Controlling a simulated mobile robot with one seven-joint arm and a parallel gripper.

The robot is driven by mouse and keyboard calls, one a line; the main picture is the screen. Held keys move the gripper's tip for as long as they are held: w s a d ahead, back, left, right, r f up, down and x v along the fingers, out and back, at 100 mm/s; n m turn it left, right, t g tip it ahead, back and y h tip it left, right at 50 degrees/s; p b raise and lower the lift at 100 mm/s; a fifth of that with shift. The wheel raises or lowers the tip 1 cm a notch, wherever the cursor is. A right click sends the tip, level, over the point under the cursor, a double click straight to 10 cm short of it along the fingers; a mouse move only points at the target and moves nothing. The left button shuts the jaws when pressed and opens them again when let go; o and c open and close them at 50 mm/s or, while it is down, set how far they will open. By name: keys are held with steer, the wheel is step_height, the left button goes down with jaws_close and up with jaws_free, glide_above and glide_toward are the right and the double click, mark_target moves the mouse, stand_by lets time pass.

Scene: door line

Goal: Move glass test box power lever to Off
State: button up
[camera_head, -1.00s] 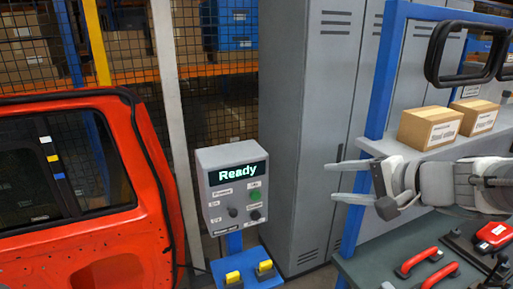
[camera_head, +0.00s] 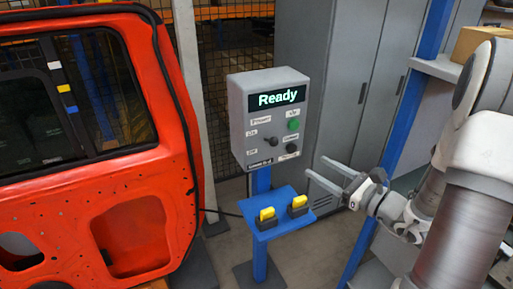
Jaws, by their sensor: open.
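The grey test box (camera_head: 238,116) stands on a blue post in the middle of the head view, its screen showing "Ready". Its small dark power lever (camera_head: 271,142) sits on the left of the front panel, beside two small labels. Its exact position is too small to tell. A green button (camera_head: 293,125) and a dark knob (camera_head: 291,148) are to its right. My gripper (camera_head: 317,166) is open and empty, to the right of and slightly below the box, its fingers pointing left. It appears apart from the box and the lever.
A red car door (camera_head: 105,190) fills the left side. A blue shelf (camera_head: 280,225) with two yellow-and-black pieces (camera_head: 266,217) projects below the box. Grey lockers (camera_head: 350,80) stand behind. A blue upright (camera_head: 410,105) and a cardboard box (camera_head: 482,42) are at right.

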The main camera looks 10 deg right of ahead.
mark_target(274, 140)
steer(key=shift+m, duration=0.4)
steer(key=x, duration=0.6)
steer(key=p+x, duration=0.1)
steer(key=x, duration=0.4)
steer(key=p+x, duration=0.1)
steer(key=x, duration=0.5)
steer(key=shift+w+f, duration=0.35)
steer(key=shift+f, duration=0.05)
jaws_close()
